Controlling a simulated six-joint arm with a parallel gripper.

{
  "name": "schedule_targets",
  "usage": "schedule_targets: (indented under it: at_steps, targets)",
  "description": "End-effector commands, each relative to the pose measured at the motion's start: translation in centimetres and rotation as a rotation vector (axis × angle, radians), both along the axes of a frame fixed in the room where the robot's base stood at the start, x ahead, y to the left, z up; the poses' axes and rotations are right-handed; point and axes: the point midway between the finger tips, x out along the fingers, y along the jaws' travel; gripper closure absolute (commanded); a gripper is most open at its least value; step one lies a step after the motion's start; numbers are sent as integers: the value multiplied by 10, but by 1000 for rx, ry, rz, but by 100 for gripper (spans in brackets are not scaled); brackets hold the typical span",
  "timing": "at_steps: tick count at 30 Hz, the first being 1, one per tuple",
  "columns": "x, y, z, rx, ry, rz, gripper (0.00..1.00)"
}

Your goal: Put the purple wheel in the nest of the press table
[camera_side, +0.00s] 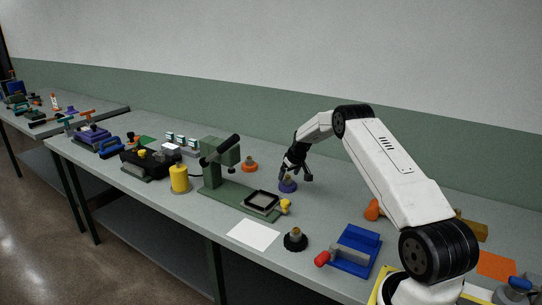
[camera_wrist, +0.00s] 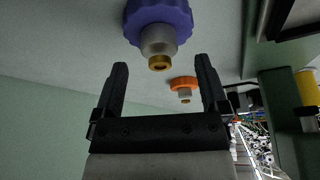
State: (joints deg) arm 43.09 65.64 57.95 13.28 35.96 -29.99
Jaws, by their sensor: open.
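The purple wheel (camera_side: 288,187) stands on the bench right of the green press, its metal hub with a brass tip upward. It also shows in the wrist view (camera_wrist: 158,14), at the top, beyond my fingertips. My gripper (camera_side: 295,178) is open and empty just above and around the wheel in the side view. In the wrist view my two fingers (camera_wrist: 160,68) are spread, with the hub between and beyond them. The nest (camera_side: 262,201) is a black-framed square on the green press table (camera_side: 228,193), and looks empty.
An orange wheel (camera_side: 249,167) stands behind the press, and a black wheel (camera_side: 295,241) stands in front. A yellow cylinder (camera_side: 179,179) is left of the press. A white sheet (camera_side: 253,235) lies in front. A blue fixture (camera_side: 353,249) is at right.

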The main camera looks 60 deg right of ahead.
Motion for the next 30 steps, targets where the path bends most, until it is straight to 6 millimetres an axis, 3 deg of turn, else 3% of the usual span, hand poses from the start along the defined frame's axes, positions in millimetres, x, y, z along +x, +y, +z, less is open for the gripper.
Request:
schedule_targets:
  at_steps: [9,25,26,30]
  targets:
    - [7,-3,-19,-1,-1,2,6]
    - [8,-3,-19,-1,-1,1,6]
    - [8,-3,-19,-1,-1,1,13]
    - [8,-3,-19,-1,-1,1,57]
